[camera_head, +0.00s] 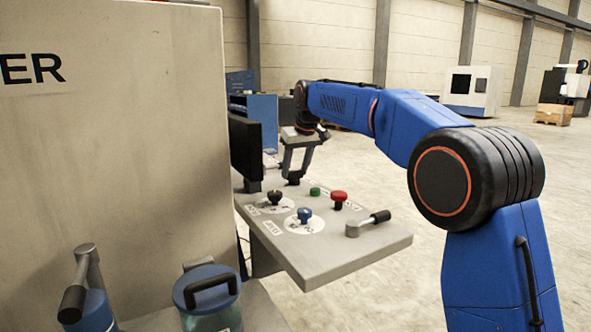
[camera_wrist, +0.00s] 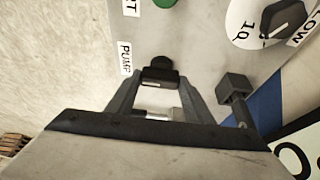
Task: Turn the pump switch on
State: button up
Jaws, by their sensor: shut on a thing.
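The pump switch (camera_wrist: 160,75) is a small black piece on the grey panel (camera_wrist: 200,40), beside a "PUMP" label (camera_wrist: 125,58) in the wrist view. My gripper (camera_wrist: 160,82) is shut on the switch, with one finger on each side of it. The switch's lower part is hidden, and I cannot tell its on or off position. In the head view my gripper (camera_head: 294,176) reaches down to the far end of the panel, behind the knobs.
A dark screen (camera_head: 245,148) stands left of my gripper. A grey block (camera_wrist: 235,87) is close to its right finger.

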jog(key=m+h, duration=0.1)
jog(key=m, duration=0.3)
jog(key=shift+a+t, duration=0.2)
jog(key=shift+t, duration=0.2)
jog(key=m+h, duration=0.2)
jog(key=m, duration=0.2)
jog(key=shift+a+m, duration=0.15)
jog(key=shift+m, duration=0.25)
jog(key=m+h, duration=0.1)
jog(key=m, duration=0.3)
jog(key=shift+a+m+g+h, duration=0.1)
jog(key=shift+m+g+h, duration=0.2)
jog(key=shift+g+h, duration=0.1)
jog(key=shift+w+a+m+g+h, duration=0.1)
jog(key=shift+m+g+h, duration=0.2)
jog(key=shift+m, duration=0.75)
jog(key=shift+m+g+h, duration=0.2)
jog(key=shift+m+h, duration=0.1)
jog(key=shift+m, duration=0.75)
jog(key=o, duration=1.1)
jog(key=shift+c, duration=0.2)
